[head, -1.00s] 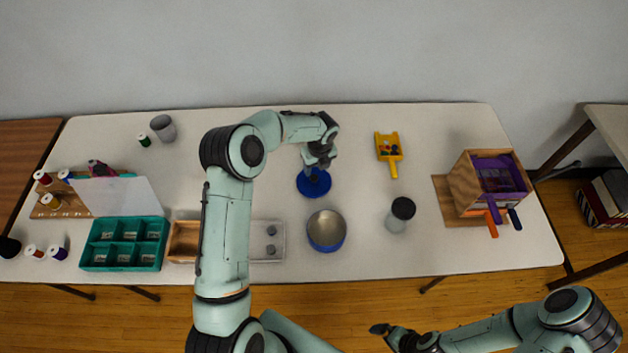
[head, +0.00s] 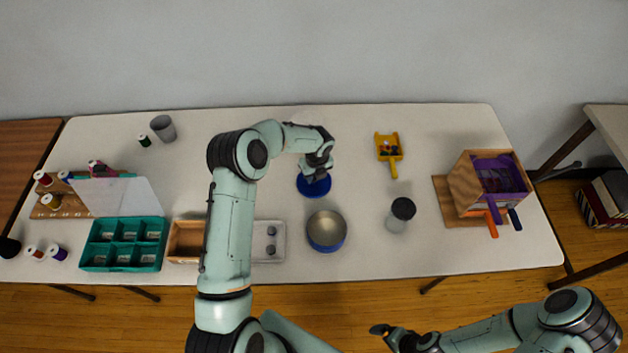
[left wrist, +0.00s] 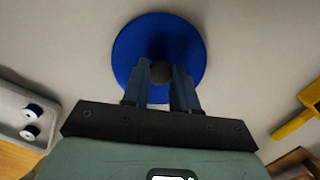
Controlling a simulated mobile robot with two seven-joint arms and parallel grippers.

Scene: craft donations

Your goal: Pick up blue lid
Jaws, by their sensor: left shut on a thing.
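The blue lid (head: 315,188) is a round blue disc on the white table, near the middle. In the left wrist view the lid (left wrist: 128,50) fills the upper middle, with a dark round knob (left wrist: 160,73) at its centre. My left gripper (head: 315,177) is right over the lid, and its fingers (left wrist: 160,80) are shut on the knob. The fingers hide part of the lid. I cannot tell whether the lid is clear of the table. My right gripper (head: 380,330) is low in the head view, off the table's front edge, too small to tell open or shut.
A blue-sided metal pot (head: 326,232) stands just in front of the lid. A yellow scoop (head: 389,148) lies to the right, and a black-lidded jar (head: 400,214) stands front right. A grey tray (head: 268,230) is left of the pot. The table behind the lid is clear.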

